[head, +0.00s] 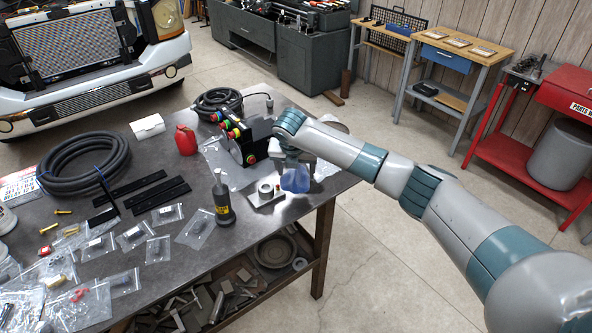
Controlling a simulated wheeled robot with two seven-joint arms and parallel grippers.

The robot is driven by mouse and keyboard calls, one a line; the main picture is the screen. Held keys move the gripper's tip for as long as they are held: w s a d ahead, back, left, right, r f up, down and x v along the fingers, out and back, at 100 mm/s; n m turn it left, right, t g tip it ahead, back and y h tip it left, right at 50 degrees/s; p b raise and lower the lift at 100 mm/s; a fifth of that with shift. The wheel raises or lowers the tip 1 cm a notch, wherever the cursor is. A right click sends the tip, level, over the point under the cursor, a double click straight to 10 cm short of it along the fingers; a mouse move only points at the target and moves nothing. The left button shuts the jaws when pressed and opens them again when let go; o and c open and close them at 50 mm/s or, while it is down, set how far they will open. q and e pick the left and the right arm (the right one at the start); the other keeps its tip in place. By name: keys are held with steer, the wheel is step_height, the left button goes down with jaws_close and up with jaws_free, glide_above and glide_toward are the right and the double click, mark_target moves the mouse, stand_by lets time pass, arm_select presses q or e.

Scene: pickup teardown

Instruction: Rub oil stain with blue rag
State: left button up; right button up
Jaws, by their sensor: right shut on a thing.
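My right gripper (298,167) reaches in from the right over the table's right end. It points down and is shut on the blue rag (296,181), which hangs bunched below the fingers at the tabletop. I cannot tell whether the rag touches the table. The fingers are small and partly hidden by the wrist and the rag. No oil stain shows clearly; the metal tabletop (192,262) has glossy patches near the rag. My left gripper is not in view.
A dark bottle (222,198), a black control box with coloured buttons (246,140) and a red container (186,140) stand nearby. Several bagged parts cover the table's left. The table's right edge is close.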

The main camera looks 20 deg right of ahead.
mark_target(305, 178)
steer(key=shift+f+b, duration=2.4)
steer(key=shift+f, duration=0.4)
steer(key=shift+f, duration=0.1)
steer(key=shift+w+d+p, duration=0.2)
steer(key=shift+w+d, duration=0.1)
steer(key=shift+d, duration=0.55)
steer(key=shift+w+d+p, duration=0.2)
steer(key=shift+w+d, duration=0.1)
steer(key=shift+d, duration=0.5)
steer(key=shift+w+d, duration=0.3)
steer(key=shift+d, duration=0.55)
steer(key=shift+w+d, duration=0.3)
steer(key=shift+d, duration=0.55)
